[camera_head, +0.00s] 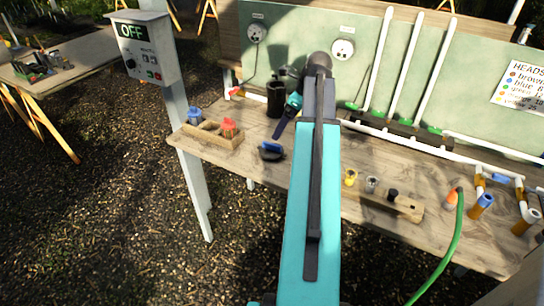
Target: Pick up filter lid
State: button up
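I cannot tell for sure which object is the filter lid. A small blue and black piece (270,151) lies near the bench's front edge and may be it. A black upright cylinder (275,99) stands behind it, towards the back of the bench. My teal arm reaches in from the bottom of the picture and bends down at its far end. My gripper (279,134) appears as a small dark shape just above and behind the blue and black piece, seemingly apart from it. My arm partly hides the gripper, and its fingers are too small to tell open from shut.
A post with an OFF control box (145,50) stands left. White pipes, a wooden block (405,208) with small fittings, and a green hose (445,250) occupy the right side.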

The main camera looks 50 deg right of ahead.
aim_at(273, 144)
dwell(0.4)
jog(key=shift+p+x, duration=0.8)
jog(key=shift+x, duration=3.55)
jog(key=shift+p+x, duration=0.8)
jog(key=shift+x, duration=1.75)
jog(key=shift+a, duration=0.15)
jog(key=shift+c, duration=0.5)
jog(key=c, duration=1.1)
